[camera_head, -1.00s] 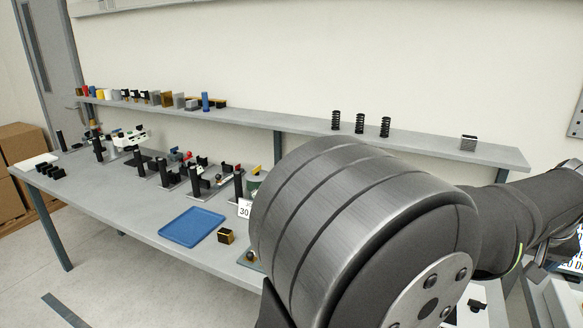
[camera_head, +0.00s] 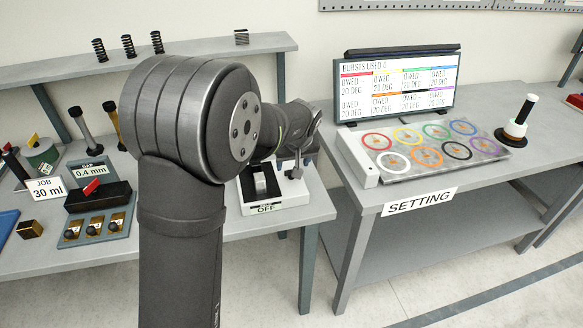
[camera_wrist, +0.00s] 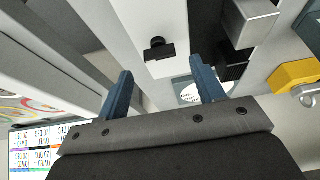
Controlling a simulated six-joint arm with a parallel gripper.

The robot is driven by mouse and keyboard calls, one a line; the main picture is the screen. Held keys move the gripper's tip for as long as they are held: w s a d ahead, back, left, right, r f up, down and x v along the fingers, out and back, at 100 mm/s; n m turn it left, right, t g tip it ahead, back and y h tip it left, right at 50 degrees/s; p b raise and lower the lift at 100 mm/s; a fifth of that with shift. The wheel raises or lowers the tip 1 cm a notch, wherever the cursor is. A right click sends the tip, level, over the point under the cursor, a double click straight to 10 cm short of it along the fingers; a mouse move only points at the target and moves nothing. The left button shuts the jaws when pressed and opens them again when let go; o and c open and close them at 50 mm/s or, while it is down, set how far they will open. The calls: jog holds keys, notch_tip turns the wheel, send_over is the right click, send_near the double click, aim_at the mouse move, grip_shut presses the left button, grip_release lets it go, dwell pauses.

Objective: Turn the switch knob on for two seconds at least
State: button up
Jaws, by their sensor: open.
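A white device with an OFF label (camera_head: 265,209) stands at the right end of the left bench in the head view, partly behind my arm. In the wrist view, a small black knob (camera_wrist: 159,47) sits on a white plate (camera_wrist: 143,22). My gripper (camera_wrist: 160,72) shows there with two blue fingers spread apart and nothing between them. The knob lies beyond the fingertips, roughly between them in the picture, and appears apart from both. In the head view my arm hides most of the gripper, and the knob cannot be made out clearly.
A second bench on the right holds a monitor (camera_head: 396,86) and a panel of coloured rings (camera_head: 485,143), with a SETTING label (camera_head: 419,202). A metal block (camera_wrist: 250,20) is near the right finger.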

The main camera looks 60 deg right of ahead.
jog(key=shift+x, duration=1.85)
jog(key=c, duration=1)
